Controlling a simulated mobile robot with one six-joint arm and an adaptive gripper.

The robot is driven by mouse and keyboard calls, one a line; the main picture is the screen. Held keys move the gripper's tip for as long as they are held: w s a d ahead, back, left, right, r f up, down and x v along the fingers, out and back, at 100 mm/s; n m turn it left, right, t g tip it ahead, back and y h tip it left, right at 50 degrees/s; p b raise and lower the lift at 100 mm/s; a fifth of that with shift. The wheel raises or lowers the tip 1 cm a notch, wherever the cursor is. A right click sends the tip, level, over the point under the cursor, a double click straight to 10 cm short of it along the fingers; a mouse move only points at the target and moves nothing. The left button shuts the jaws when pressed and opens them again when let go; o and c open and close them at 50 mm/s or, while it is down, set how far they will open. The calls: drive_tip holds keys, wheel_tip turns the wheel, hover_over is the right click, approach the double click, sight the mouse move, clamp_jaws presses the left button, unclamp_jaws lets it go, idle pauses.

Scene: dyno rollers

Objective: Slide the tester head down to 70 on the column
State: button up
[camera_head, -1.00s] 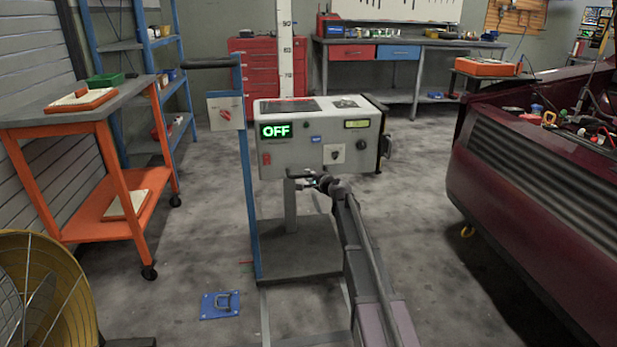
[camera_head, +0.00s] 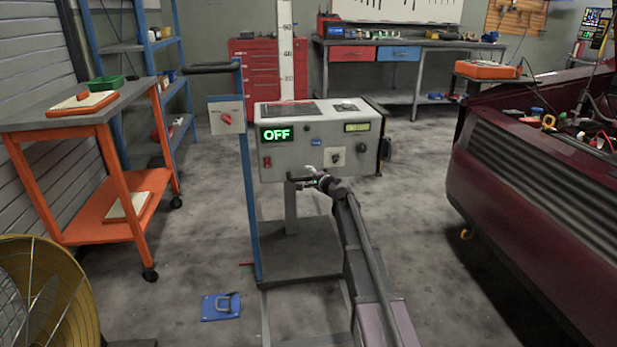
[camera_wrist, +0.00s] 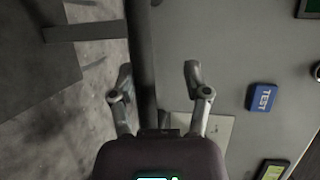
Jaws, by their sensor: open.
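The tester head (camera_head: 300,150) is a grey-white box with a green OFF display, dials and a blue TEST button, also in the wrist view (camera_wrist: 263,97). It sits in front of a white numbered column (camera_head: 286,45) that rises behind it. The column's numbers are small, and its part behind the head is hidden. My gripper (camera_head: 306,181) is at the head's lower front edge in the head view. In the wrist view my gripper (camera_wrist: 158,82) is open and empty, one finger over the head's front face, the other over the floor. Contact cannot be told.
A blue upright post (camera_head: 247,180) with a black handle stands left of the head, above a dark base plate (camera_head: 300,252). An orange cart (camera_head: 75,125) and yellow fan (camera_head: 50,285) are left; a red car (camera_head: 535,190) is right.

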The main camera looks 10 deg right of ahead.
drive_tip(key=shift+r+p, duration=11.5)
drive_tip(key=shift+r, duration=0.3)
drive_tip(key=p+v, duration=0.2)
drive_tip(key=v, duration=1.1)
drive_tip(key=shift+s, duration=0.1)
drive_tip(key=shift+s+d+f+b, duration=0.15)
drive_tip(key=shift+s+f+b, duration=0.15)
drive_tip(key=shift+f, duration=0.05)
drive_tip(key=shift+w, duration=0.15)
drive_tip(key=b+x, duration=0.2)
drive_tip(key=x, duration=1.1)
drive_tip(key=shift+w+f, duration=0.15)
drive_tip(key=shift+w, duration=0.1)
